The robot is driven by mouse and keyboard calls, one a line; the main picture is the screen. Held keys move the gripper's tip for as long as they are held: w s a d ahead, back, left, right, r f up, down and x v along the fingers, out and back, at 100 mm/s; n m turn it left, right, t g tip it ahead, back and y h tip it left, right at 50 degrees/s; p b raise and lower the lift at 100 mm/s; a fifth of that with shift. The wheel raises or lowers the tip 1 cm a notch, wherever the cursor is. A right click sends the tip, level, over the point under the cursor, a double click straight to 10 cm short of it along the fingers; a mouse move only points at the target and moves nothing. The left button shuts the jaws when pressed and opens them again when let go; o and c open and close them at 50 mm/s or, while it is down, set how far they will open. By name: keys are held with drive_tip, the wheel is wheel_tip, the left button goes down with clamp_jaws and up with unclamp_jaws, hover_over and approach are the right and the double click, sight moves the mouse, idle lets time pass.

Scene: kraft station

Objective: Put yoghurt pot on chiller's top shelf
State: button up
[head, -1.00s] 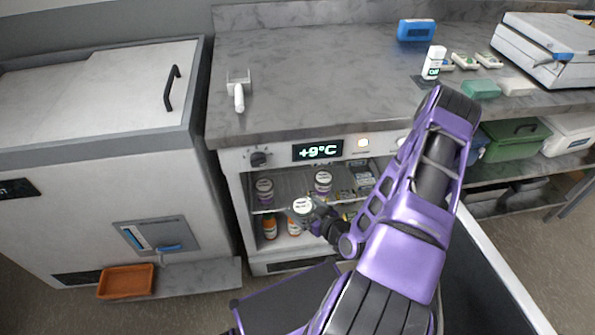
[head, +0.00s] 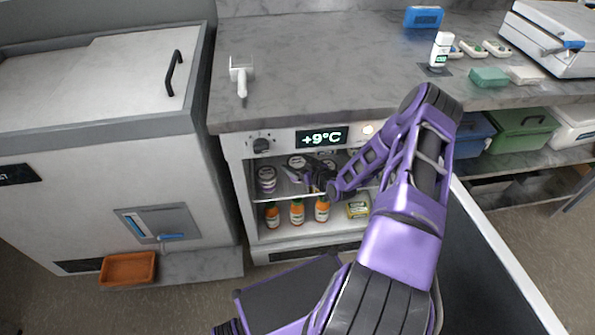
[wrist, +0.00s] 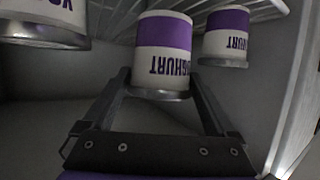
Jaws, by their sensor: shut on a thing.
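The yoghurt pot (wrist: 163,45), white with a purple band and a silver lid rim, is between the two fingers of my gripper (wrist: 158,82) in the wrist view, which shows it upside down. In the head view the pot's pale lid (head: 297,161) is inside the chiller (head: 237,172) at top shelf level, and my gripper (head: 312,177) is shut on it. The wire top shelf (wrist: 118,22) shows by the pot's base; I cannot tell whether they touch.
Another yoghurt pot (head: 267,180) stands on the shelf to the left, and one (wrist: 227,38) to the right in the wrist view. Orange bottles (head: 297,212) and a yellowish pack (head: 358,208) stand on the level below. The counter edge (head: 300,120) overhangs the opening.

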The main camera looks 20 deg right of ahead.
drive_tip(key=shift+w+f+b, duration=0.2)
drive_tip(key=shift+f+b, duration=0.15)
drive_tip(key=shift+f, duration=1.4)
drive_tip(key=shift+f, duration=0.1)
drive_tip(key=o, duration=1.2)
drive_tip(key=shift+s+d+r, duration=0.1)
drive_tip(key=shift+r, duration=0.1)
drive_tip(key=p+v, duration=0.1)
drive_tip(key=v, duration=1)
drive_tip(key=shift+s+r+p, duration=0.15)
drive_tip(key=shift+s+p, duration=0.2)
drive_tip(key=shift+s, duration=0.05)
